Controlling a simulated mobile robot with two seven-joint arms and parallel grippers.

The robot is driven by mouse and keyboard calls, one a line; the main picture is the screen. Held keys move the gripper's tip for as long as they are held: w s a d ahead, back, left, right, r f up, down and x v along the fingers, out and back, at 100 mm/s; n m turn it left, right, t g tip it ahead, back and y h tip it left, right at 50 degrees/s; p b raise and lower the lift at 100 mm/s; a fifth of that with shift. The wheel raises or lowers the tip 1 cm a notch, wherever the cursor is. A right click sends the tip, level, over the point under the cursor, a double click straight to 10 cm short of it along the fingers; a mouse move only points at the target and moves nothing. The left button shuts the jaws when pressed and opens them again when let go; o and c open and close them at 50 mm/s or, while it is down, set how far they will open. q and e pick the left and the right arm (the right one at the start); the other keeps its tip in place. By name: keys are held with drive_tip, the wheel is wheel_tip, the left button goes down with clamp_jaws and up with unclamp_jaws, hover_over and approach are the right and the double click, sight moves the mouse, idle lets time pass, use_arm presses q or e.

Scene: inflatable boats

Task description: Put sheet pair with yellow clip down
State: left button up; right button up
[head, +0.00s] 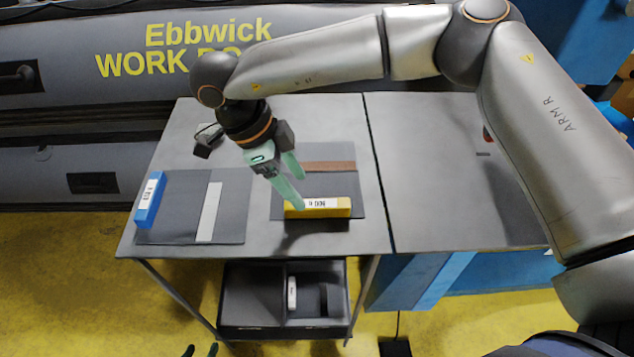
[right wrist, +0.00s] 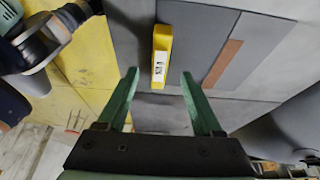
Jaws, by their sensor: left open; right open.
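The sheet pair with yellow clip (head: 345,183) is dark grey with a brown strip and appears to lie flat on the grey table (head: 340,115). Its yellow clip (head: 335,208) sits along the near edge and bears a white label. The clip (right wrist: 161,50) and grey sheets (right wrist: 195,45) also show in the right wrist view. My right gripper (head: 301,192) is open above the clip's left part. In the right wrist view the clip lies beyond the open fingertips (right wrist: 159,72), with nothing gripped. Only the dark tips of my left gripper (head: 200,350) show at the bottom edge, apart and empty.
Another grey sheet pair (head: 178,200) with a blue clip (head: 149,200) and white strip lies at the table's left. A dark divided bin (head: 250,331) is below the front edge. A grey inflatable boat (head: 60,60) is behind. The table's right part is mostly clear.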

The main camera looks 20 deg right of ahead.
sight(315, 203)
drive_tip(key=x, duration=0.2)
drive_tip(key=p+x, duration=0.1)
drive_tip(key=x, duration=0.3)
drive_tip(key=shift+s+d+f, duration=0.1)
drive_tip(key=shift+d, duration=0.3)
clamp_jaws()
idle(0.4)
